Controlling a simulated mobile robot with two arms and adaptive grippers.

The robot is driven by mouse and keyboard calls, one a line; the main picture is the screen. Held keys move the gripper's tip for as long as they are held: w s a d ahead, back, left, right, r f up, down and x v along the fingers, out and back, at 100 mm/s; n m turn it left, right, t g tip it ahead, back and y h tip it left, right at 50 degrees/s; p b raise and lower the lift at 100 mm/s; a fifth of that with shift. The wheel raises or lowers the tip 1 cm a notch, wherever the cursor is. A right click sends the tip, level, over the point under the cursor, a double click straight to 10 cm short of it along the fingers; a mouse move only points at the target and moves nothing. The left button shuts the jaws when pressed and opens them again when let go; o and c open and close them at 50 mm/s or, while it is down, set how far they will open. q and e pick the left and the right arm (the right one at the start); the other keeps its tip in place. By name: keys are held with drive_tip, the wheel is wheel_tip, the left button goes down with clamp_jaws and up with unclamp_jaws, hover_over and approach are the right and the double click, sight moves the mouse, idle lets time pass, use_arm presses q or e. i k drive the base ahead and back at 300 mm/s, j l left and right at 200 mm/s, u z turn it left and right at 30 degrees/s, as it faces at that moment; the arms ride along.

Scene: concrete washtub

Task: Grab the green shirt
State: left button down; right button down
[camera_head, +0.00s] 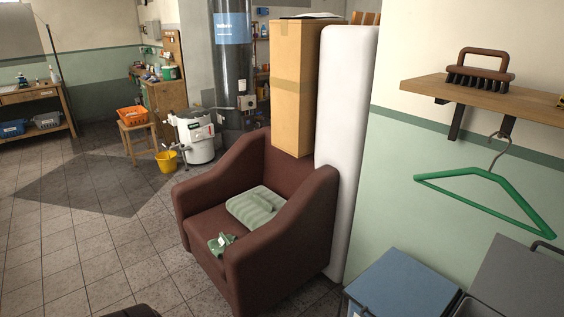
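A brown armchair (308,232) stands near the middle of the view. On its seat lies a pale green striped folded cloth (254,206), flat against the inside of the chair. A smaller crumpled green cloth (222,243) lies at the seat's front edge, apart from the striped one. I cannot tell for sure which of the two is the shirt. Neither of my grippers is in view.
A cardboard box (297,95) and a white upright padded slab (346,130) stand behind the chair. A wooden shelf (500,92) with a brush juts out at right above a blue lid (403,288). Tiled floor (75,250) is free at left.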

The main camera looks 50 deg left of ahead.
sight(217, 246)
drive_tip(key=u, duration=2)
drive_tip(key=i+j, duration=0.25)
drive_tip(key=j, duration=0.15)
drive_tip(key=i+j+z, duration=0.1)
drive_tip(key=i+j, duration=0.15)
drive_tip(key=j, duration=0.2)
